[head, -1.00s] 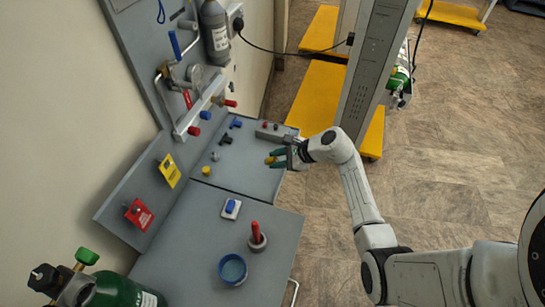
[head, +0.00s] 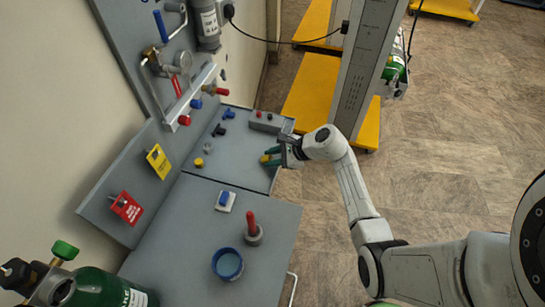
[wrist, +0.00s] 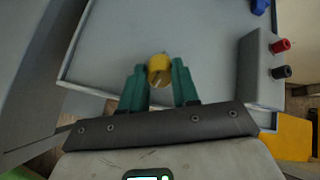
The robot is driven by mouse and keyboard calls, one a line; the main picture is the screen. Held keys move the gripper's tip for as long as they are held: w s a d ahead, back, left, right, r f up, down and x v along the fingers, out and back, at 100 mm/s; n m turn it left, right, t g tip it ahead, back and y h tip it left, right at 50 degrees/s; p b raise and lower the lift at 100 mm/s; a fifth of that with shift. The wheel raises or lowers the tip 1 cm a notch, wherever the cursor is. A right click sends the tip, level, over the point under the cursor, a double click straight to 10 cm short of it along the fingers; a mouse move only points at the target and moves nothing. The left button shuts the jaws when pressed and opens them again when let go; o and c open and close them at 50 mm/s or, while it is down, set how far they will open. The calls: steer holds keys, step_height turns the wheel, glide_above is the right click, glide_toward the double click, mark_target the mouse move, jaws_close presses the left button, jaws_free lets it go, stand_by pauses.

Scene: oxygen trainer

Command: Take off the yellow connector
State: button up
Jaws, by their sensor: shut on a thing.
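The yellow connector (wrist: 159,69) is a short yellow cylinder between the green fingertips of my gripper (wrist: 160,78) in the wrist view. The fingers are shut on it from both sides. In the head view, my gripper (head: 270,156) is over the right edge of the grey panel (head: 235,172), and a bit of the yellow connector (head: 264,158) shows at its tips. I cannot tell whether the connector touches the panel. Another small yellow piece (head: 198,162) sits at the panel's left side, apart from my gripper.
A grey box (head: 266,122) with red and black terminals stands at the panel's far right corner. Blue and dark fittings (head: 219,130) stand on the panel. A blue-rimmed cup (head: 227,264) and a red-handled tool (head: 252,229) are on the nearer bench. A grey column (head: 366,70) stands behind my gripper.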

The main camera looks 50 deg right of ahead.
steer(key=shift+f, duration=0.15)
steer(key=o, duration=1.1)
steer(key=shift+c, duration=0.2)
steer(key=shift+s, duration=0.1)
steer(key=v, duration=1)
steer(key=shift+s+r+b, duration=0.2)
steer(key=shift+r+b, duration=0.05)
steer(key=shift+b, duration=0.15)
steer(key=shift+d, duration=0.1)
